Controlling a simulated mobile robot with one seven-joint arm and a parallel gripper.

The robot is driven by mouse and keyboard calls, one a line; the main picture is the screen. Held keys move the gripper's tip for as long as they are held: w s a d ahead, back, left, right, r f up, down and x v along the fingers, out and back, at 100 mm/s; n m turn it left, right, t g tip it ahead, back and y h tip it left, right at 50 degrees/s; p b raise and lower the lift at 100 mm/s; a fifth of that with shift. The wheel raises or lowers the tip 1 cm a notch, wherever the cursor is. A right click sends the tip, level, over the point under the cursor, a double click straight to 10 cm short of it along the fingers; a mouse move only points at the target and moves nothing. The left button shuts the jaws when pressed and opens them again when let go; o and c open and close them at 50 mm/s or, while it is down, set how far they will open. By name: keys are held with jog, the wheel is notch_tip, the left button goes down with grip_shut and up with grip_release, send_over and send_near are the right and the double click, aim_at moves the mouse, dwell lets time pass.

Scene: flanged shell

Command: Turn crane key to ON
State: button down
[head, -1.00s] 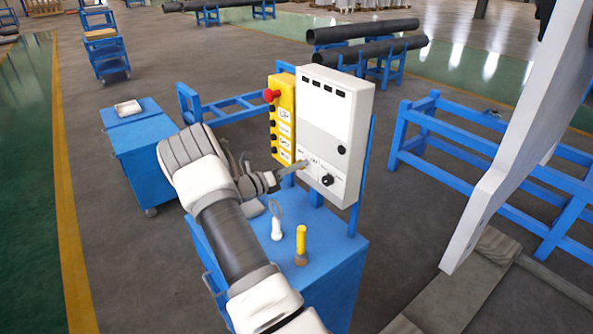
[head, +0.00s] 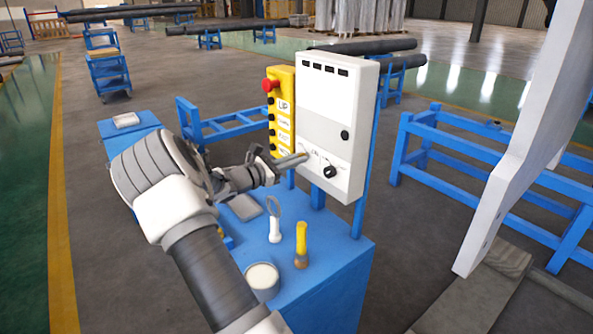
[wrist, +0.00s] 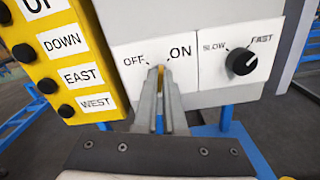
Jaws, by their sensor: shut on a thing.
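The white control box (head: 335,105) stands upright on the blue cart. In the wrist view its lower panel (wrist: 128,52) has OFF printed at left and ON at right. My gripper (wrist: 162,72) reaches the panel between these labels, its two narrow fingers shut on the crane key (wrist: 160,72). Only a thin yellowish strip of the key shows between the fingers, so its exact angle is hard to tell. In the head view my gripper (head: 304,157) meets the lower left of the box, and the key is too small to make out there.
A yellow pendant (head: 281,110) with a red button hangs just left of the box. A black SLOW/FAST knob (wrist: 243,62) sits right of the key. A white cup (head: 262,277) and a yellow-handled tool (head: 301,240) stand on the blue cart (head: 335,270) below.

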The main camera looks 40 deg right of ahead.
jog(key=shift+f+m+b, duration=0.1)
jog(key=shift+m+b, duration=2.7)
jog(key=shift+b, duration=0.2)
jog(key=c, duration=1)
grip_release()
jog(key=w+a, duration=0.2)
jog(key=a, duration=1.5)
jog(key=shift+a+p, duration=0.2)
jog(key=shift+p, duration=0.15)
jog(key=shift+s, duration=0.15)
